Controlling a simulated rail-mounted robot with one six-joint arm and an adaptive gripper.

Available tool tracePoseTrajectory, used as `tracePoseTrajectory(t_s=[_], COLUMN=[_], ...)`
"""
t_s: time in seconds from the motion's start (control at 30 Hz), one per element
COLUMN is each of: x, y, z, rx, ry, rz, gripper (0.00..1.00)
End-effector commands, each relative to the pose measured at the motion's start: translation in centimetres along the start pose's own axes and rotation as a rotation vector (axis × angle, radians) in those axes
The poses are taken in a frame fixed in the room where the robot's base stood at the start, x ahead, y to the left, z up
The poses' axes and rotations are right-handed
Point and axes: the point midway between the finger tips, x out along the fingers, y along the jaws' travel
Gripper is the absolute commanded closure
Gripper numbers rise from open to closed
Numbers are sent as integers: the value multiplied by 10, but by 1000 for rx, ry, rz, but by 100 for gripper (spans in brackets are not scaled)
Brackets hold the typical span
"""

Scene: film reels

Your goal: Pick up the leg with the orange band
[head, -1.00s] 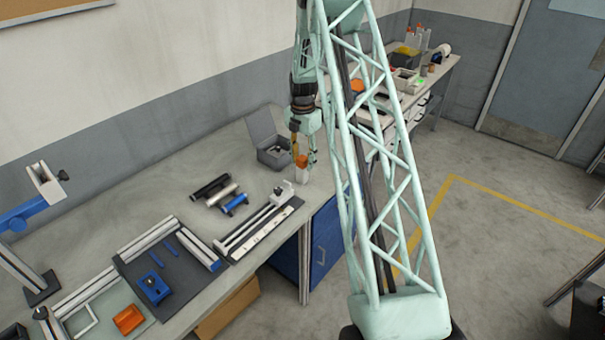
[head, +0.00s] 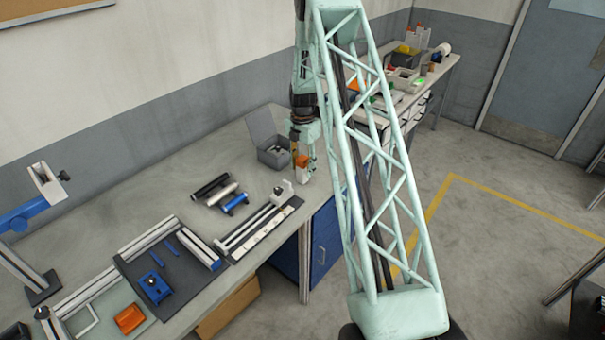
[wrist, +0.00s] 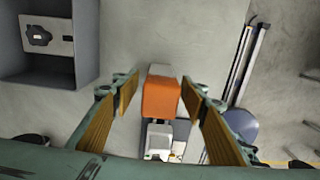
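The leg with the orange band (head: 303,160) stands near the right edge of the bench, pale below its orange part. In the wrist view its orange band (wrist: 160,97) lies between my fingers, with a grey part behind it and a pale part in front. My gripper (head: 304,155) is low over the leg. In the wrist view my gripper (wrist: 165,98) is open, with one tan-padded finger on each side of the leg and a gap on both sides. The leg's foot is partly hidden.
An open grey box (head: 270,152) stands just left of my gripper, also in the wrist view (wrist: 85,70). A rail fixture (head: 262,225) lies in front. Black, silver and blue cylinders (head: 228,191) lie left of it. Bare bench (head: 150,200) lies further left.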

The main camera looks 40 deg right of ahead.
Motion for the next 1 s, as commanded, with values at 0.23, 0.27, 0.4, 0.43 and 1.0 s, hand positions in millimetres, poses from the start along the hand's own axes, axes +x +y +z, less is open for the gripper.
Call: tracePoseTrajectory(t_s=[0.23,0.27,0.4,0.43,1.0], x=[0,0,0,0,-10], y=[0,0,0,0,0], z=[0,0,0,0,0], rx=[0,0,0,0,0], ry=[0,0,0,0,-1], rz=[0,0,0,0,1], gripper=[73,76,88,90,91])
